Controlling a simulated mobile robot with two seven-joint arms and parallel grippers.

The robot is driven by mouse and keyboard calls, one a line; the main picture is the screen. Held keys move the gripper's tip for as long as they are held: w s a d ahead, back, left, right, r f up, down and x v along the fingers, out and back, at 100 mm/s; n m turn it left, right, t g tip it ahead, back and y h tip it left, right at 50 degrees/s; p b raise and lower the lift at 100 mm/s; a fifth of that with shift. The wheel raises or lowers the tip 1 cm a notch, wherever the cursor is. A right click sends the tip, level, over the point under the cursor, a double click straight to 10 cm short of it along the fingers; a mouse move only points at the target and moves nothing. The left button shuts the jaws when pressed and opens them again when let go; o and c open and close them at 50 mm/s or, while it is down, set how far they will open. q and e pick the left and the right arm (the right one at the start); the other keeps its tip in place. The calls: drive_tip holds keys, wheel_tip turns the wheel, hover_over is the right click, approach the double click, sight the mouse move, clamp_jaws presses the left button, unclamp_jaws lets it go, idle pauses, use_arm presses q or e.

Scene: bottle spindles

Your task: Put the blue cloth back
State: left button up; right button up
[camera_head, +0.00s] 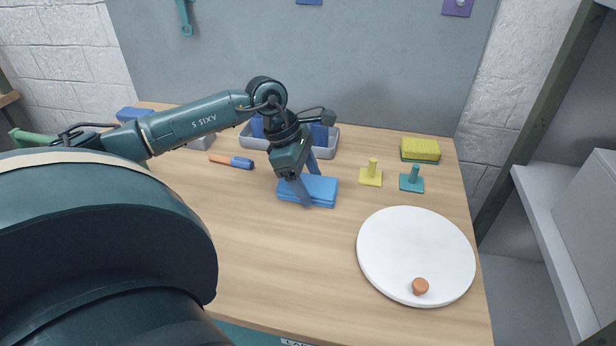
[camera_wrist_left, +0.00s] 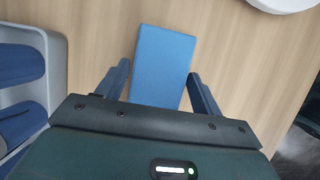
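The blue cloth (camera_head: 322,187) is a folded, flat rectangular stack lying on the wooden table near its middle. It also shows in the left wrist view (camera_wrist_left: 160,65). My left gripper (camera_head: 311,188) reaches down over it, with one finger on the near side and one on the far side. In the left wrist view its two fingers (camera_wrist_left: 159,72) are spread with the cloth between them, and a gap shows at the fingertips on both sides. I cannot tell how high the fingertips are above the table. My right gripper is not in view.
A grey tray (camera_head: 254,144) with blue rolls stands behind the gripper. An orange-and-blue tool (camera_head: 232,161) lies left of the cloth. A yellow peg (camera_head: 371,175), teal peg (camera_head: 411,182), sponge (camera_head: 420,151) and white disc (camera_head: 405,245) with an orange knob (camera_head: 420,286) are at right.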

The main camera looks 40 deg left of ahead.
use_arm(q)
drive_tip(key=shift+o, duration=1.3)
drive_tip(key=shift+r, duration=0.1)
drive_tip(key=shift+r, duration=0.25)
drive_tip(key=v, duration=1.1)
drive_tip(key=shift+r, duration=0.35)
drive_tip(key=shift+a, duration=0.1)
